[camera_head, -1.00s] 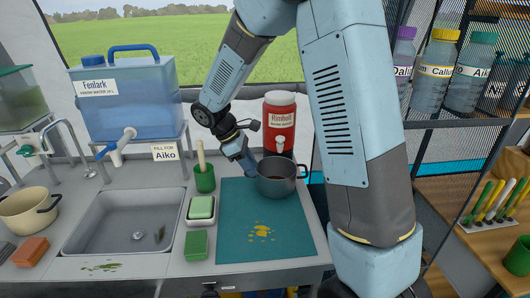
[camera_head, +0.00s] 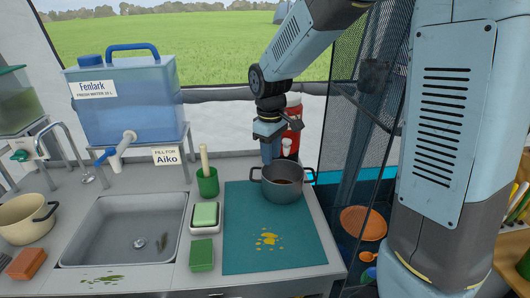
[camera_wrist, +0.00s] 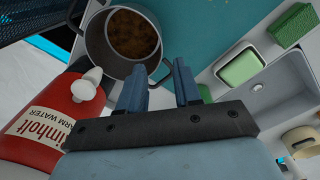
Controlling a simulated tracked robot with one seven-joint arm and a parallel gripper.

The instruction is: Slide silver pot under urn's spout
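A grey metal pot (camera_head: 283,186) with brown contents stands upright on the teal mat's back right part. It also shows at the top of the wrist view (camera_wrist: 95,38). The red Rimholt warm water urn (camera_head: 294,112) stands behind it, partly hidden by my arm, with a white spout (camera_head: 286,146). In the wrist view the urn (camera_wrist: 45,120) lies left of my fingers. My gripper (camera_head: 268,152) points down at the pot's back left side. Its fingers (camera_wrist: 158,88) are apart, close to the pot's rim and handle; whether they touch is unclear.
The teal mat (camera_head: 245,220) has a yellow spill. A soap dish (camera_head: 204,216), green sponge (camera_head: 202,255) and green cup (camera_head: 207,182) stand left of it, beside the sink (camera_head: 125,235). The blue Fenlark tank (camera_head: 125,100) stands at the back left; a cream pot (camera_head: 22,225) sits far left.

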